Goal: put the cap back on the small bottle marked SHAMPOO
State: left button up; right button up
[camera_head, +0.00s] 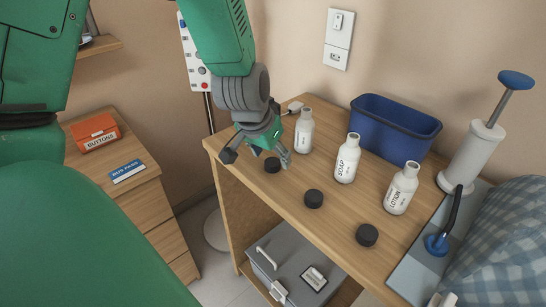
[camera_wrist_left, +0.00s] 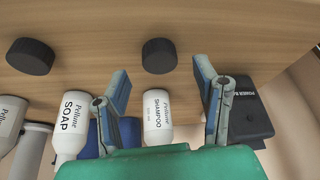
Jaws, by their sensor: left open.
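The small white SHAMPOO bottle (camera_head: 304,132) stands upright on the wooden table, its neck bare; its label reads clearly in the left wrist view (camera_wrist_left: 157,120). A black round cap (camera_head: 272,165) lies on the table just left of it; a black cap (camera_wrist_left: 159,55) also shows ahead of the fingers in the left wrist view. My left gripper (camera_head: 257,156) is open above and beside that nearest cap, with nothing held. In the left wrist view its two fingers (camera_wrist_left: 162,88) are spread, the cap lying between their lines, apart from both. My right gripper is not seen.
The SOAP bottle (camera_head: 347,159) and LOTION bottle (camera_head: 402,189) stand to the right, uncapped. Two more black caps (camera_head: 314,198) (camera_head: 367,235) lie in front. A blue bin (camera_head: 395,128) stands behind. A dark box marked POWER (camera_wrist_left: 250,108) sits beside the fingers.

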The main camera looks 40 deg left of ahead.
aim_at(273, 161)
pick_arm(q)
jog(key=x, duration=0.2)
jog(key=shift+w+a+f, duration=0.1)
jog(key=shift+w+f, duration=0.1)
jog(key=shift+f, duration=0.2)
jog(key=shift+r, duration=0.1)
jog(key=c, duration=0.8)
notch_tip(273, 161, up, 10)
jog(key=p, duration=0.3)
